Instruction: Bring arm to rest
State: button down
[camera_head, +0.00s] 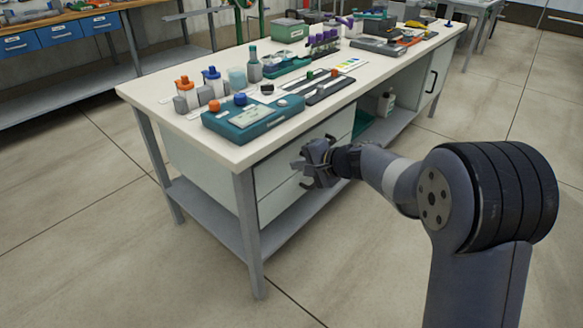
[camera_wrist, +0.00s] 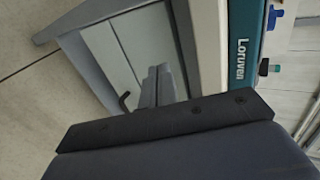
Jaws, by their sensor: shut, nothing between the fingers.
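My gripper (camera_head: 308,166) is shut and empty. In the head view it is at the end of my arm, which reaches left from the lower right. It is in front of the workbench's white drawer fronts (camera_head: 275,172), below the level of the worktop (camera_head: 165,92). I cannot tell how wide the gap to the drawers is. In the wrist view my own dark wrist parts fill the lower part, and a teal device marked "Loruven" (camera_wrist: 240,55) shows at the upper right, with the drawer front (camera_wrist: 115,55) and a dark handle (camera_wrist: 124,101) left of it.
A grey lower shelf (camera_head: 290,222) runs under the bench. The floor (camera_head: 120,265) at the front left is clear.

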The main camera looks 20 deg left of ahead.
jog(key=v, duration=0.5)
jog(key=shift+s+d+r, duration=0.15)
jog(key=shift+d, duration=0.15)
send_near(270, 159)
notch_tip(270, 159, down, 4)
jog(key=a, duration=0.2)
jog(key=shift+w+a+r, duration=0.1)
jog(key=shift+w+a, duration=0.35)
jog(key=shift+a, duration=0.15)
jog(key=shift+w+a+r, duration=0.1)
jog(key=shift+w+a, duration=0.35)
jog(key=shift+a, duration=0.2)
jog(key=shift+w+a+p, duration=0.25)
jog(key=shift+a+p, duration=0.1)
jog(key=shift+a, duration=0.2)
jog(key=shift+d, duration=0.1)
